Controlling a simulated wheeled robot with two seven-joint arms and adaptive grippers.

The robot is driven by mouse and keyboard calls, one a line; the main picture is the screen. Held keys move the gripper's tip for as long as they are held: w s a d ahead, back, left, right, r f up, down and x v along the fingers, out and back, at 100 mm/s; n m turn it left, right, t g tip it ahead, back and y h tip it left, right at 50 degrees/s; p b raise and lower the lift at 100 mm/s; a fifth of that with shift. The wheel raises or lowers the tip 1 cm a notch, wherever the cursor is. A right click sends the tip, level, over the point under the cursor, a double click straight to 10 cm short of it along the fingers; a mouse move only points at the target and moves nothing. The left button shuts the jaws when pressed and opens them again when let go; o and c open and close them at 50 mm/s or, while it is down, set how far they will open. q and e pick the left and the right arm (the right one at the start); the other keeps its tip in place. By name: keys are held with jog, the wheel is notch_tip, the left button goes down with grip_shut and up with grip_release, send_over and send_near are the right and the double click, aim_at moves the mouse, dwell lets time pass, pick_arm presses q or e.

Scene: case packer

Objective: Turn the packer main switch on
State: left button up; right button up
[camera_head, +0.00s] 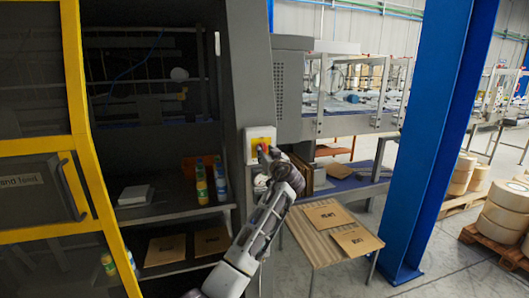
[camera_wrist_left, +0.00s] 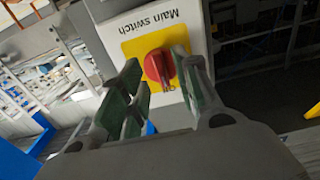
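The main switch is a red rotary knob (camera_wrist_left: 158,67) on a yellow square (camera_wrist_left: 130,47) with a white plate labelled "Main switch". In the head view the yellow plate (camera_head: 260,141) sits on the grey post of the packer (camera_head: 251,70), its lower part hidden by my left gripper (camera_head: 268,153). In the left wrist view the fingers of that gripper (camera_wrist_left: 160,80) are apart, one on either side of the knob. The right finger overlaps the knob's edge; contact cannot be told. The knob's pointer is hard to read. My right gripper is not in view.
A yellow-framed door (camera_head: 75,100) stands at the left, beside shelves with bottles (camera_head: 201,182) and cardboard. A small table (camera_head: 318,247) with flat cartons stands right of my left arm. A blue column (camera_head: 425,150) rises further right, with rolls on pallets (camera_head: 505,212) beyond.

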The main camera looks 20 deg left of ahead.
pick_arm(q)
jog(key=shift+x, duration=0.8)
jog(key=shift+c, duration=0.6)
grip_shut()
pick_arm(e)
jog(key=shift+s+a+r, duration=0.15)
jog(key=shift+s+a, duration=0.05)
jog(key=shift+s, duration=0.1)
